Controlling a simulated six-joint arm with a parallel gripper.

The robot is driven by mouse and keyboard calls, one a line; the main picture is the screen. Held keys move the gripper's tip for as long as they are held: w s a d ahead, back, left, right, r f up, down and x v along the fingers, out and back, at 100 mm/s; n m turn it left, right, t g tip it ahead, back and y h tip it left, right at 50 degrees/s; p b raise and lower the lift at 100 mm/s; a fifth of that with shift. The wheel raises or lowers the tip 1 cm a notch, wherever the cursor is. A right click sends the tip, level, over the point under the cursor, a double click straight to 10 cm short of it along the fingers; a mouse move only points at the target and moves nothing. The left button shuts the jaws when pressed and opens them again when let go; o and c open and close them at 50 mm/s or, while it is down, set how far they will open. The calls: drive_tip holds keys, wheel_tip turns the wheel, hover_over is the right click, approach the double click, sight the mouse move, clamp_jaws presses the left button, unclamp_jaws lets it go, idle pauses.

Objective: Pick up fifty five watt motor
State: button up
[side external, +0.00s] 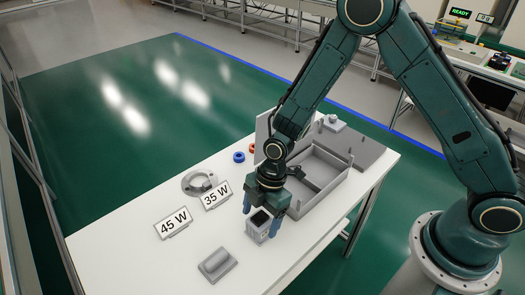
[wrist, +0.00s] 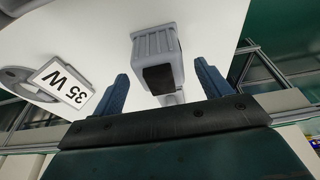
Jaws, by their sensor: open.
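A grey ribbed motor (side external: 257,234) with a black square face stands on the white table below my gripper. It also shows in the wrist view (wrist: 153,45), with its black face toward me. No wattage label is readable on it. My gripper (side external: 262,215) is open, with its blue fingers on either side of the motor. In the wrist view my gripper (wrist: 161,70) has visible gaps between each finger and the motor, so it is not gripped. Signs reading 45 W (side external: 174,223) and 35 W (side external: 216,194) stand to the left; I see no 55 W sign.
A grey open box (side external: 322,190) stands just behind and right of my gripper. A grey round part (side external: 194,185) lies behind the signs, and a grey block (side external: 218,265) lies at the front. Blue (side external: 239,157) and orange rings lie behind. The table's front left is clear.

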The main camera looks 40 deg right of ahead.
sight(259, 218)
drive_tip(key=shift+x, duration=1.35)
drive_tip(key=c, duration=1.4)
drive_tip(key=shift+r, duration=0.15)
drive_tip(key=shift+c, duration=0.2)
wheel_tip(259, 218, up, 20)
drive_tip(key=shift+f, duration=0.1)
